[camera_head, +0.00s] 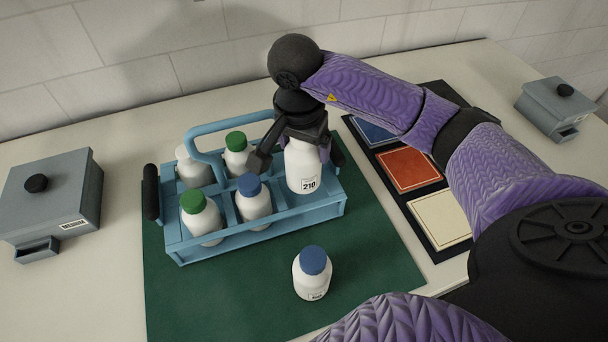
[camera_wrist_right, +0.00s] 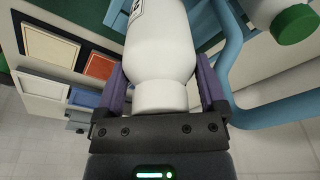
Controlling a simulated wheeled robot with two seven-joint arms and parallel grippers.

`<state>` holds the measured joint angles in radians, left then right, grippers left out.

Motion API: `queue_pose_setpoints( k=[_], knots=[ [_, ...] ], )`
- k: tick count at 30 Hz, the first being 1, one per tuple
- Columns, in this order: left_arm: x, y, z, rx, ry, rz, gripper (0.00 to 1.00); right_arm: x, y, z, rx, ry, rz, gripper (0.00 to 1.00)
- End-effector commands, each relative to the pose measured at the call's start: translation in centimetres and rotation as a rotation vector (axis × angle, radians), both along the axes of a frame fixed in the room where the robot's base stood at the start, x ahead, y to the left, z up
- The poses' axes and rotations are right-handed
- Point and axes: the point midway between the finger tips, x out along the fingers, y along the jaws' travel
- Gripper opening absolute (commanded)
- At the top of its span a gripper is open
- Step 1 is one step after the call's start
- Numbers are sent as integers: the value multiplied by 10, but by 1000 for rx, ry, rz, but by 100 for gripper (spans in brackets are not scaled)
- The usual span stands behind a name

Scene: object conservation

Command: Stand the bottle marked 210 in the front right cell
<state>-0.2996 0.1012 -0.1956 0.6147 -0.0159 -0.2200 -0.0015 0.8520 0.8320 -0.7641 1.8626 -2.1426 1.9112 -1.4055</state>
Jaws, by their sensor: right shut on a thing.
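The bottle marked 210 (camera_head: 303,168) is white and upright, its label facing the head camera. My right gripper (camera_head: 300,135) is shut on its white top, which also shows between the fingers in the wrist view (camera_wrist_right: 160,95). The bottle is at the front right cell of the blue caddy (camera_head: 215,249); I cannot tell whether its base rests on the cell floor. Bottles with a green cap (camera_head: 201,217) and a blue cap (camera_head: 253,200) stand in the front left and front middle cells. My left gripper is not in view.
White-capped (camera_head: 193,168) and green-capped (camera_head: 237,153) bottles stand in the caddy's back row, under its handle (camera_head: 205,131). A blue-capped bottle (camera_head: 312,276) stands on the green mat (camera_head: 375,260) in front. Grey boxes (camera_head: 45,190) (camera_head: 555,105) and a card board (camera_head: 408,170) flank it.

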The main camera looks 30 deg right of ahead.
Motion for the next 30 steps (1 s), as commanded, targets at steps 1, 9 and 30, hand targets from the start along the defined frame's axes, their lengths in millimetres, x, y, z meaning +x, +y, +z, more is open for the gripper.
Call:
queue_pose_setpoints(
  k=[1,9,30],
  knots=[
    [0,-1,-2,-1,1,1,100,-1,0,-13,0,6,-1,0],
    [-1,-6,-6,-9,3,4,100,0,1,-47,2,1,1,0],
    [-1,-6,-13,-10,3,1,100,0,0,-85,0,-1,1,100]
  ],
)
